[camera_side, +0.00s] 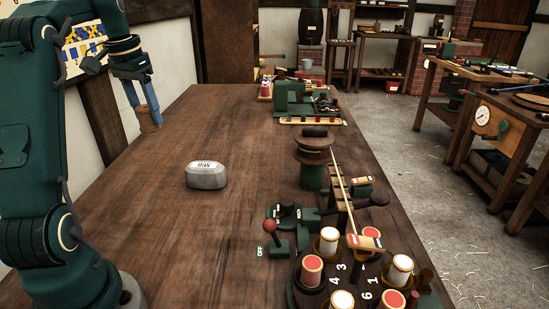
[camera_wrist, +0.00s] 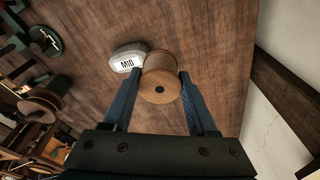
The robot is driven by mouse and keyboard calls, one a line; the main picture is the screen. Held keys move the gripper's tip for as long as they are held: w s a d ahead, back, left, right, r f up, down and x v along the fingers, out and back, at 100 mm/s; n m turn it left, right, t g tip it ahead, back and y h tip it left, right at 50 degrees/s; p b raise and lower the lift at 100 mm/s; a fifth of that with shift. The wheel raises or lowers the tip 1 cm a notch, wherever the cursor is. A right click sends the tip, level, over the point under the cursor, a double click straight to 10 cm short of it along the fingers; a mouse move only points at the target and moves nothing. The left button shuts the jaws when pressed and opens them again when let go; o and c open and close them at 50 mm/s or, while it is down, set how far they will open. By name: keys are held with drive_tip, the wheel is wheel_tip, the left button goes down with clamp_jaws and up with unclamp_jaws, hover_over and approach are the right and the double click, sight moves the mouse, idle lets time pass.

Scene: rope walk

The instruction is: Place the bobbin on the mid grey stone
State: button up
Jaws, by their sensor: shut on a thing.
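The bobbin is a plain brown wooden spool (camera_side: 149,119), and it also shows in the wrist view (camera_wrist: 161,78). My gripper (camera_side: 147,108) is shut on it, with its blue fingers on either side in the wrist view (camera_wrist: 158,88). It holds the bobbin at the upper left in the side view, near the table's left edge and apart from the stone.
The wooden table (camera_side: 150,230) is clear around the stone. A round rack (camera_side: 330,290) with several red and white spools, a lever with a red knob (camera_side: 270,227) and a green post with a brown wheel (camera_side: 313,150) stand along the right edge. Green machinery (camera_side: 295,98) stands farther back.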

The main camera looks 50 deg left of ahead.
drive_tip(key=shift+s+a+f, duration=0.2)
drive_tip(key=shift+a+f, duration=0.15)
drive_tip(key=w+d+f, duration=0.1)
drive_tip(key=w+f, duration=0.1)
drive_tip(key=w, duration=0.1)
drive_tip(key=w+d+f, duration=0.2)
drive_tip(key=w, duration=0.1)
drive_tip(key=w+d+f, duration=0.2)
drive_tip(key=w+f, duration=0.1)
drive_tip(key=w, duration=0.1)
drive_tip(key=shift+f, duration=1.9)
drive_tip(key=shift+f, duration=0.1)
drive_tip(key=o, duration=1.4)
drive_tip(key=shift+f, duration=0.1)
drive_tip(key=shift+c, duration=0.2)
